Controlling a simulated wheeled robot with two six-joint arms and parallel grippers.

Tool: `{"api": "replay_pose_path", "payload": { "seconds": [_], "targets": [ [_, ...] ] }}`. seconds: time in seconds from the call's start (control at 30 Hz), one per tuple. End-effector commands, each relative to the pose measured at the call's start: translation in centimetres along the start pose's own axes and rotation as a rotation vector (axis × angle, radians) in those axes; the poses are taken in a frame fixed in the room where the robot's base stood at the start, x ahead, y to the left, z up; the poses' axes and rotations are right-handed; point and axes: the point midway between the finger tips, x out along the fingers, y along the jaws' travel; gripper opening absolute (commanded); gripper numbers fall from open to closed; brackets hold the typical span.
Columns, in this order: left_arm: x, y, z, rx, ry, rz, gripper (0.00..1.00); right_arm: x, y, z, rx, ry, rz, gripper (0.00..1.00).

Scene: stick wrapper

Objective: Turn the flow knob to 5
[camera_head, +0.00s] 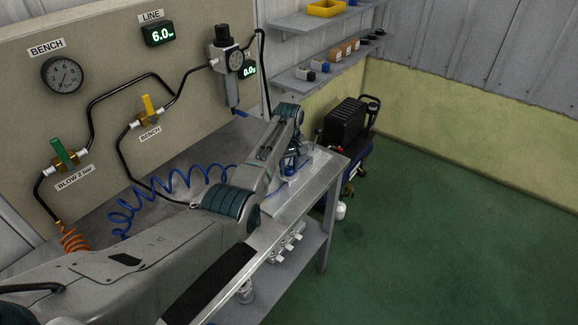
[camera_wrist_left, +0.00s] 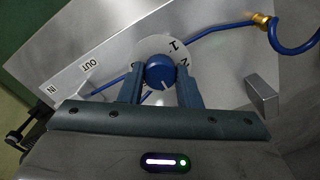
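The flow knob (camera_wrist_left: 160,72) is a round blue knob with a white pointer line, on a pale round dial (camera_wrist_left: 150,45). In the left wrist view the pointer points toward the gripper's palm. A "1" shows on the dial at upper right; other numerals are partly hidden by the knob and fingers. My left gripper (camera_wrist_left: 161,90) has one finger on each side of the knob, and both look to be against it. In the head view my left gripper (camera_head: 291,160) is over the bench's far end, small and partly hidden by my arm. My right gripper is out of view.
The metal plate (camera_wrist_left: 105,65) carries "IN" and "OUT" labels; a blue hose (camera_wrist_left: 225,28) with a brass fitting (camera_wrist_left: 262,20) runs beside the dial. A wall panel (camera_head: 110,25) has gauges, valves and readouts of 6.0 and 0.0. A black compressor (camera_head: 345,122) stands beyond the bench.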

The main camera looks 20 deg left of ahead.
Motion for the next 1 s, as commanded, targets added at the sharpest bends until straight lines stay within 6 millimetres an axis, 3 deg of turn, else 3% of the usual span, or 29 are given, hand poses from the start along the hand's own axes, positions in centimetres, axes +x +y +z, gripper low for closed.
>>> {"api": "replay_pose_path", "payload": {
  "seconds": [0.1, 0.47, 1.0],
  "targets": [
    [0.0, 0.0, 0.0, 0.0, -0.001, 0.0, 0.07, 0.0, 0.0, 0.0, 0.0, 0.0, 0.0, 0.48],
    [-0.2, 0.0, 0.0, 0.063, -0.002, 0.0, 0.07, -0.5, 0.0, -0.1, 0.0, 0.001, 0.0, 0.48],
    [-0.3, 0.1, 0.0, 0.508, -0.001, 0.001, 0.07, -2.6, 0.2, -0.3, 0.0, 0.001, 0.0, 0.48]
  ]
}}
